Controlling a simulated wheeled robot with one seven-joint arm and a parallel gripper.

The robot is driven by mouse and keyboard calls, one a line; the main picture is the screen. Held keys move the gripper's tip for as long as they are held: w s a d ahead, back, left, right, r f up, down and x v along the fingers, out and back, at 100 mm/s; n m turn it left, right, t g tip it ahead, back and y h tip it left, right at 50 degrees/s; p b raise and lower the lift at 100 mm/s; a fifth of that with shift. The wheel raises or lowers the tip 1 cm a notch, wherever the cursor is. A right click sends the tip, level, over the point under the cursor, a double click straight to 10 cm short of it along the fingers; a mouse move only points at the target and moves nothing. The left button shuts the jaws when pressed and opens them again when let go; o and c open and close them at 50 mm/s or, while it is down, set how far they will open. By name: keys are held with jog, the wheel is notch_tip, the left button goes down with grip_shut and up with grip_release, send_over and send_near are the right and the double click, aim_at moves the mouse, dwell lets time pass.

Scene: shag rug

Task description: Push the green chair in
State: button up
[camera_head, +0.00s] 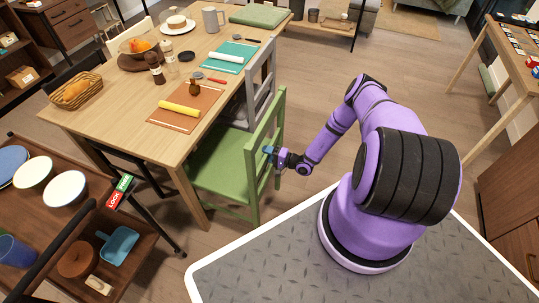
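The green chair (223,168) stands at the right long side of the wooden dining table (120,119). Its seat front reaches under the table edge, while its backrest and the rear of the seat stick out toward my base. My gripper (271,151) is at the backrest's right side, at or against its slats. The fingertips are partly hidden by the chair frame and too small to tell whether they are open or closed. I cannot tell whether they touch the chair.
A grey chair (262,82) stands close beyond the green one. A dark cart (150,232) with bowls and a red-green sign is at the lower left. Wooden floor (330,75) is open behind the chairs. Another table (490,50) stands at right.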

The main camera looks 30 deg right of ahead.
grip_shut()
jog(key=shift+w+a, duration=0.1)
jog(key=shift+w, duration=0.05)
dwell(0.4)
